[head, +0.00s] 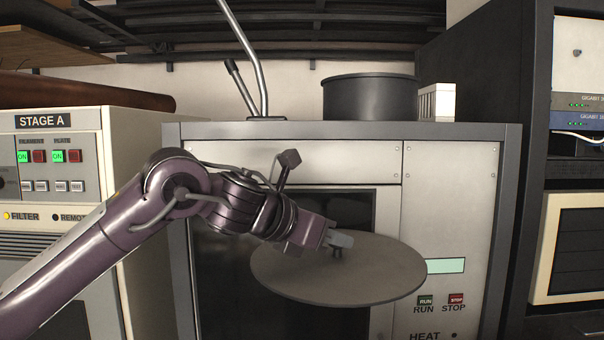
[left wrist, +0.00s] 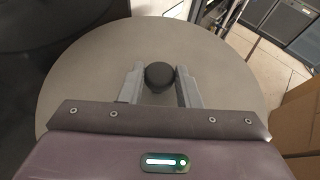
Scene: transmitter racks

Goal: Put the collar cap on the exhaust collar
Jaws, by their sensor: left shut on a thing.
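The collar cap (head: 350,275) is a flat grey disc with a small dark knob on top. My left gripper (head: 339,243) is shut on the knob and holds the cap, slightly tilted, in front of the cabinet. In the left wrist view the fingers (left wrist: 160,85) stand on both sides of the black knob (left wrist: 159,76), with the cap (left wrist: 85,90) spread beneath. The exhaust collar (head: 370,98) is a dark, wide, short cylinder on top of the cabinet, above and behind the cap. My right gripper is not in view.
The grey cabinet (head: 455,180) has RUN and STOP buttons and a dark opening partly hidden by my arm and the cap. A bent metal pipe (head: 250,60) and a small white ribbed block (head: 437,102) flank the collar. Dark shelving (head: 270,30) hangs above.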

